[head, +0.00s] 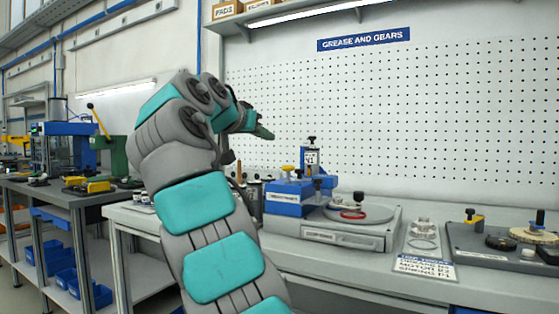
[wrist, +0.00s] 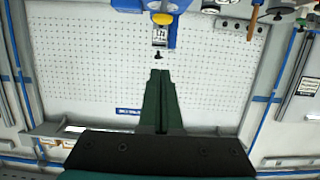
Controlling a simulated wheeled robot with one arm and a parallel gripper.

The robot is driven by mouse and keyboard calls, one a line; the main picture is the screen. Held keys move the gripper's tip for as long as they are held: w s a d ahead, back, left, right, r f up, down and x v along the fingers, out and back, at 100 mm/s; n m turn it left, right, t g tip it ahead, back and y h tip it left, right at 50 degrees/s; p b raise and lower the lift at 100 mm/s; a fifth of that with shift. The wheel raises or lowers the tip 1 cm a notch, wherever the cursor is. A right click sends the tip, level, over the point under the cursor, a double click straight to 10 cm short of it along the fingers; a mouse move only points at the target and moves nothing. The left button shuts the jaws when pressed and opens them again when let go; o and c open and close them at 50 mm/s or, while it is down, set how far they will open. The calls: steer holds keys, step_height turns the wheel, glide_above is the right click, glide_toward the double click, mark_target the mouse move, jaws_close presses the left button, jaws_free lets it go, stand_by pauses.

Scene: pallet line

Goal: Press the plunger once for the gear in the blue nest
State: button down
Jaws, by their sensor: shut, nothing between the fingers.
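A blue dispenser (head: 284,199) stands on the bench in the head view, with a yellow knob (head: 287,169) and an upright blue column (head: 311,162) topped by a black knob (head: 311,140). The wrist view shows the column's label plate (wrist: 159,38), yellow knob (wrist: 162,18) and black knob (wrist: 158,56). Which knob is the plunger I cannot tell. A round turntable (head: 376,212) beside it carries a red ring (head: 352,213). I cannot make out a blue nest or its gear. My gripper (head: 268,134) is shut and empty, above and left of the column; its fingertips (wrist: 160,74) are apart from the black knob.
A plate with stacked silver parts (head: 423,230) and a dark tray (head: 475,240) holding a cream gear (head: 532,234) stand to the right. A pegboard (head: 450,110) rises behind. Another bench (head: 60,190) stands left. Air above the turntable is clear.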

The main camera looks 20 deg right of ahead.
stand_by(0.4)
steer(key=p, duration=0.1)
glide_above(285, 170)
step_height(285, 170, down, 2)
steer(key=f+b, duration=0.2)
steer(key=f, duration=0.1)
steer(key=shift+s+a+f+b, duration=0.1)
steer(key=shift+s+a+b, duration=0.1)
steer(key=shift+b, duration=0.15)
steer(key=shift+f+b, duration=0.6)
step_height(285, 170, down, 3)
steer(key=b, duration=0.3)
steer(key=shift+f, duration=0.1)
stand_by(0.9)
